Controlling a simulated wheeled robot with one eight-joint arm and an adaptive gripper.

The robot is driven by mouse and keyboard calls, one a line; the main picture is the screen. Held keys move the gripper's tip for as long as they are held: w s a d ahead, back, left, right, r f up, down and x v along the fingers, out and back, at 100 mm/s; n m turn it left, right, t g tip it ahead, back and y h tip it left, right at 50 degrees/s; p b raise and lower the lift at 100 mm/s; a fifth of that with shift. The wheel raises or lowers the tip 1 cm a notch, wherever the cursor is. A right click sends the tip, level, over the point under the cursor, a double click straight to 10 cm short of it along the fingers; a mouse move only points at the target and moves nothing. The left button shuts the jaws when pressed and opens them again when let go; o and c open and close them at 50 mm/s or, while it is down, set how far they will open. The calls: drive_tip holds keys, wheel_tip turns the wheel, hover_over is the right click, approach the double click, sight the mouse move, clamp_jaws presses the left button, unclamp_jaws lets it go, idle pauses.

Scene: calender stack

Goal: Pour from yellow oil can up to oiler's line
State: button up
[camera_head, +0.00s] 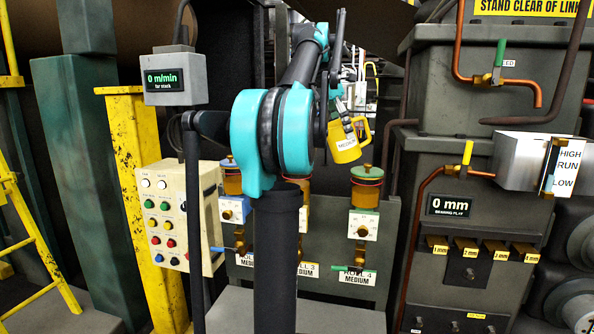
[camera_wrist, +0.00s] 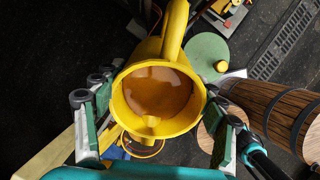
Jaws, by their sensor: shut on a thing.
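A yellow oil can (camera_head: 345,155) labelled MEDIUM hangs in my gripper (camera_head: 343,118), somewhat tilted, handle to the right. In the wrist view my gripper (camera_wrist: 160,112) has a finger on each side of the can (camera_wrist: 190,125), and amber oil (camera_wrist: 158,90) shows inside. The left oiler (camera_head: 232,181) has a blue lid. The middle oiler (camera_head: 304,190) is mostly hidden behind my arm. Fill lines are too small to read.
Valves and MEDIUM labels (camera_head: 357,277) sit below the oilers on a grey panel (camera_head: 388,235). Copper pipes (camera_head: 420,190) and a grey machine (camera_head: 470,250) stand at the right. A button box (camera_head: 165,215) stands left. The wrist view shows a wooden barrel (camera_wrist: 275,108).

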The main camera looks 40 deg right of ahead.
sight(326, 130)
drive_tip(key=shift+w+a+f+g+h+p, duration=0.15)
drive_tip(key=shift+w+a+g+h+p, duration=0.15)
drive_tip(key=shift+a+h, duration=0.35)
idle(0.4)
drive_tip(key=shift+a, duration=0.15)
drive_tip(key=shift+w+a+f+g+h+p, duration=0.25)
drive_tip(key=shift+a+f+h, duration=0.2)
drive_tip(key=shift+f+h, duration=0.05)
drive_tip(key=shift+w+a+f+g+h+p, duration=0.2)
drive_tip(key=shift+a+f+g+h, duration=0.05)
drive_tip(key=shift+a+f+h, duration=0.2)
drive_tip(key=shift+w+a+r+g+h+p, duration=0.2)
drive_tip(key=shift+a+r+g+h+p, duration=0.25)
drive_tip(key=shift+h+p, duration=0.35)
drive_tip(key=shift+w+a+r+g+h+p, duration=0.15)
drive_tip(key=shift+a+r+g+h+p, duration=0.15)
drive_tip(key=shift+r+h+p, duration=0.35)
idle(1.8)
drive_tip(key=shift+f, duration=0.15)
drive_tip(key=d+y, duration=0.1)
drive_tip(key=s+f+t+y, duration=0.1)
drive_tip(key=shift+d+f+t+y, duration=0.25)
drive_tip(key=shift+d+f+y, duration=0.05)
drive_tip(key=shift+d+y, duration=0.05)
drive_tip(key=shift+d, duration=0.25)
drive_tip(key=shift+a+r+y, duration=0.1)
drive_tip(key=shift+r+y, duration=0.05)
drive_tip(key=shift+y, duration=0.15)
